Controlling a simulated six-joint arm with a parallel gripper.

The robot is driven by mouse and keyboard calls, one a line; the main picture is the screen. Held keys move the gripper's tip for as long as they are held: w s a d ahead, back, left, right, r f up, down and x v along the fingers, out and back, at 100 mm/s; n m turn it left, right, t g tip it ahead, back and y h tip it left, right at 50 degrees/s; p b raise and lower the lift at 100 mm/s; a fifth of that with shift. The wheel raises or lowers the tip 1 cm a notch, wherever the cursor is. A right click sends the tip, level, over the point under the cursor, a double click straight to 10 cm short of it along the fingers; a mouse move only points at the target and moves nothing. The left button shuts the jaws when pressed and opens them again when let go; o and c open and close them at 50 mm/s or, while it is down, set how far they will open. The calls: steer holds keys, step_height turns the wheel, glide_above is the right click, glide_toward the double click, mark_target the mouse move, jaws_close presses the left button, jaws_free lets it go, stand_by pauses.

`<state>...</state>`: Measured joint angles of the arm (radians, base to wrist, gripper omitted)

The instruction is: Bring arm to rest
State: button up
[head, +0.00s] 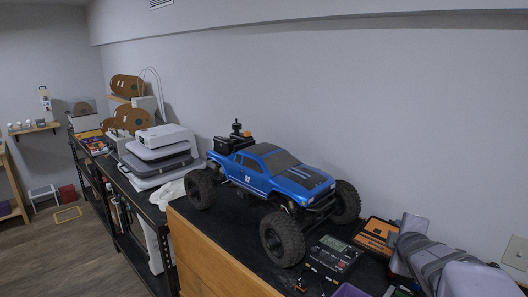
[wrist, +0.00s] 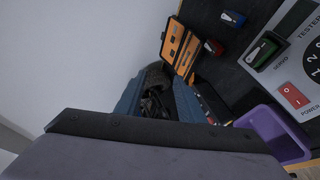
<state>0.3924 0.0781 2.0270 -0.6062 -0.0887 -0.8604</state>
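My arm (head: 440,262) shows grey at the lower right of the head view, over the right end of the black-topped bench. My gripper (wrist: 160,135) fills the bottom of the wrist view as a broad grey shape with a dark, screwed edge. Nothing is seen held. The blue RC crawler (head: 268,172) stands on its big black wheels on the bench, left of my arm and apart from it in the head view.
An orange-and-black case (head: 378,235) lies between crawler and arm. A black device with a display (head: 333,257) sits in front. A purple tray (wrist: 277,132) and a tester panel (wrist: 292,65) are at right in the wrist view. A grey wall is behind.

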steer(key=s+a+f+m+g+y+b, duration=0.1)
steer(key=s+a+f+m+g, duration=0.3)
steer(key=s+f, duration=0.5)
steer(key=s+a+f+m+g+y+b, duration=0.1)
steer(key=s+a+f+m+g, duration=0.3)
steer(key=s+a+f, duration=0.4)
steer(key=s+a+f+m+g+y+b, duration=0.2)
steer(key=s+a+f, duration=0.6)
steer(key=s, duration=0.5)
steer(key=f+m+g+b, duration=0.1)
steer(key=m+g, duration=0.1)
steer(key=shift+s+a+f+m+b, duration=0.15)
steer(key=shift+s+f+m+b, duration=0.1)
steer(key=shift+f+m+b, duration=0.1)
